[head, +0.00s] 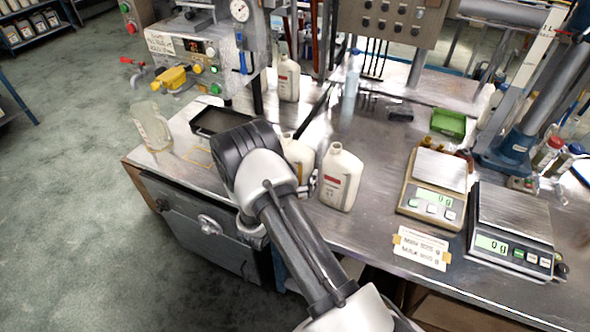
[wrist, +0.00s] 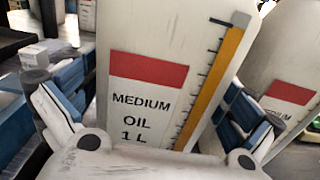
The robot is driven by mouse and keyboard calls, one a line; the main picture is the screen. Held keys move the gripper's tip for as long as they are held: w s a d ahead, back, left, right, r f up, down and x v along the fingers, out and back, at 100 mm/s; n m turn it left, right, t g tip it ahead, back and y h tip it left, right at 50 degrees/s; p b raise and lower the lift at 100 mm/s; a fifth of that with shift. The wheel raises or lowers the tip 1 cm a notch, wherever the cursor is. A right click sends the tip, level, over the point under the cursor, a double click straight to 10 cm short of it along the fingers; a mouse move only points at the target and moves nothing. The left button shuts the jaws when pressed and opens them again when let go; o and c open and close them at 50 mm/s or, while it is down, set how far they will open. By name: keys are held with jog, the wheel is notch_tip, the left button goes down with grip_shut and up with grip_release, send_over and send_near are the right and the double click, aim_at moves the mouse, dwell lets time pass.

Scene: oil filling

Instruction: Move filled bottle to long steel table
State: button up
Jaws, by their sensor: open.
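A white bottle (wrist: 148,60) fills the middle of the wrist view. Its label has a red band and reads "MEDIUM OIL 1 L", and a tall orange level strip runs up its right side. My gripper (wrist: 148,108) is open, with one finger on each side of this bottle; I cannot tell whether they touch it. In the head view this appears to be the white bottle (head: 298,155) partly hidden behind my arm. A second white, red-labelled bottle (head: 341,180) stands upright just to its right and also shows in the wrist view (wrist: 285,85). The steel table (head: 375,232) carries them.
Two scales (head: 436,190) (head: 512,230) reading 0 g stand at the right. Another white bottle (head: 288,78) stands by the filling machine (head: 195,55). A black tray (head: 222,122) and a clear container (head: 152,126) are at the left.

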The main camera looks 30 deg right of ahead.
jog(key=p+v, duration=0.2)
jog(key=v, duration=0.9)
jog(key=s+d+r+m+g+y, duration=0.1)
jog(key=s+d+r+m+g, duration=0.2)
jog(key=s+r+m+g, duration=0.45)
jog(key=s+d+r+m+g, duration=0.45)
jog(key=s+r+m, duration=0.35)
jog(key=r, duration=0.4)
jog(key=s+a+r+m+t+y, duration=0.3)
jog(key=s+a+r+m+y, duration=0.1)
jog(key=s+a+m+y, duration=0.1)
jog(key=s+a+r+m+t+y, duration=0.2)
jog(key=s+a+r+m+y, duration=0.2)
jog(key=a+y, duration=0.4)
jog(key=s+a+m, duration=0.1)
jog(key=s+a, duration=0.1)
jog(key=shift+s+a+r+t, duration=0.15)
jog(key=shift+s+r+t, duration=0.05)
jog(key=shift+s+t, duration=0.2)
